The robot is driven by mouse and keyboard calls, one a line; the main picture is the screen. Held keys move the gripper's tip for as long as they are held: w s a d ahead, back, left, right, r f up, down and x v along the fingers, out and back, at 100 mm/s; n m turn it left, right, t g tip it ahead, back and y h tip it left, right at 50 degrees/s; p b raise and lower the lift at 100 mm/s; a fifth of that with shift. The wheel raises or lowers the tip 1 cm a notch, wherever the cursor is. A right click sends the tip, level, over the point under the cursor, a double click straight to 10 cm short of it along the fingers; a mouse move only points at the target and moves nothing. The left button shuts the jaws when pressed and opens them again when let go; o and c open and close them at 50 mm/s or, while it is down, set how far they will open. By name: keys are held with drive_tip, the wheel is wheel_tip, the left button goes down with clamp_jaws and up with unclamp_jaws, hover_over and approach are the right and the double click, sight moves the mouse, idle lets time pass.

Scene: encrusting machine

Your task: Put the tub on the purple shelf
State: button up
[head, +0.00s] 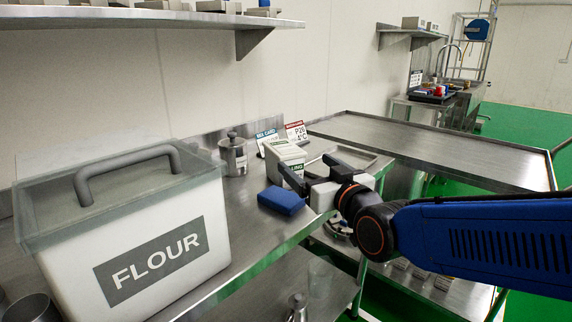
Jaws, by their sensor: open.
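A big white tub (135,245) labelled FLOUR, with a translucent lid and grey handle, stands on the steel table at the left. A smaller white tub (284,152) with a partly hidden label ending in "LING" stands further back, near the middle. My gripper (305,166) is open, reaching in from the right with its dark fingers pointing toward the smaller tub. One finger overlaps that tub's lower part in the picture; I cannot tell whether they touch. I see no purple shelf in this view.
A blue block (281,200) lies in front of the smaller tub. A steel canister (233,157) and a blue-topped card (267,138) stand behind. A steel wall shelf (150,18) hangs above. A long steel table (440,150) at the back right has a bare top.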

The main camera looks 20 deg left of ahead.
sight(284, 147)
drive_tip(key=x, duration=1.3)
drive_tip(key=shift+w+a+f, duration=0.1)
drive_tip(key=shift+w+a, duration=0.05)
drive_tip(key=shift+a, duration=0.2)
drive_tip(key=c, duration=2.1)
